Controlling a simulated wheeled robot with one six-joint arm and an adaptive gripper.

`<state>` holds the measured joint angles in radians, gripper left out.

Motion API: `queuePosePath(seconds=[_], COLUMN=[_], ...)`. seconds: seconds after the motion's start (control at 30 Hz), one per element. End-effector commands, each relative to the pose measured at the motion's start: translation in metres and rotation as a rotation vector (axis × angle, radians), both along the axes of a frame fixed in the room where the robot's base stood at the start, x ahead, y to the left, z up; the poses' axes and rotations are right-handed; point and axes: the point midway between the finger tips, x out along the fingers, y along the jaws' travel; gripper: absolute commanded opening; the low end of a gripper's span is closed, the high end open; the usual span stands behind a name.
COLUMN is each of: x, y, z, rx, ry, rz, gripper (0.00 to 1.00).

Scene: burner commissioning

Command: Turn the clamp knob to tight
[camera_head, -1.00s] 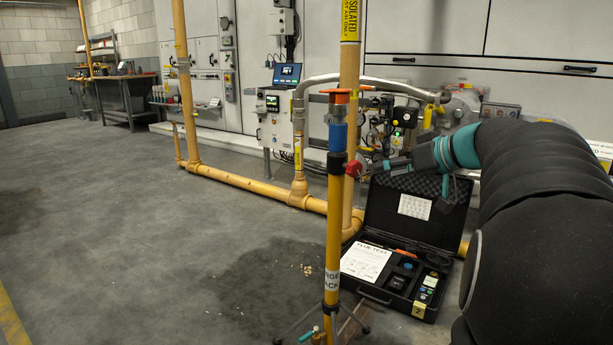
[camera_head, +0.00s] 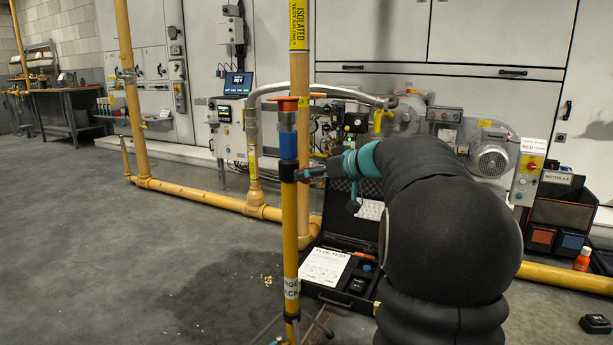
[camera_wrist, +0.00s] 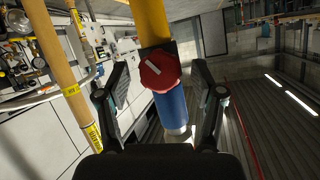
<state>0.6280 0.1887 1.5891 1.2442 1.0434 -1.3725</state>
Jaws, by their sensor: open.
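The red clamp knob (camera_wrist: 160,72) shows in the wrist view on a black clamp around the yellow pole, beside a blue sleeve (camera_wrist: 172,108). A pale line marks the knob's face, lying diagonally. My gripper (camera_wrist: 160,78) is open, with one finger on each side of the knob and visible gaps between. In the head view my gripper (camera_head: 307,172) is at the black clamp (camera_head: 288,171) on the yellow pole (camera_head: 290,225), just under the blue sleeve (camera_head: 288,145). There the knob is mostly hidden by the gripper.
An open black case (camera_head: 337,297) lies on the floor behind the pole, partly hidden by my arm. Yellow pipework (camera_head: 210,199) runs along the floor. A motor (camera_head: 493,160) and cabinets stand behind. The floor at left is clear.

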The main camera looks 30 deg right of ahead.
Motion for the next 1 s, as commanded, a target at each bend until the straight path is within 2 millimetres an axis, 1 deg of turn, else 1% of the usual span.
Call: queuePosePath(seconds=[0.1,0.2,0.5,0.57,0.6,0.67,0.7,0.73,0.77,1.0], x=[0.0094,0.0129,0.0141,0.0141,0.0141,0.0141,0.0141,0.0141,0.0141,0.0142], y=[0.0049,0.0065,0.007,0.007,0.007,0.007,0.007,0.007,0.007,0.007], z=[-0.0039,-0.0054,-0.0062,-0.0062,-0.0062,-0.0062,-0.0062,-0.0062,-0.0062,-0.0066], rx=[0.0,-0.001,-0.001,-0.001,-0.001,-0.001,-0.001,-0.001,-0.001,0.014], ry=[0.0,0.0,0.0,0.0,0.0,0.0,0.0,0.0,0.0,0.005], rz=[0.001,0.0,-0.001,-0.001,-0.001,-0.001,-0.001,-0.001,-0.001,0.0], gripper=[0.67,0.67,0.67,0.52,0.42,0.27,0.17,0.1,0.07,0.07])
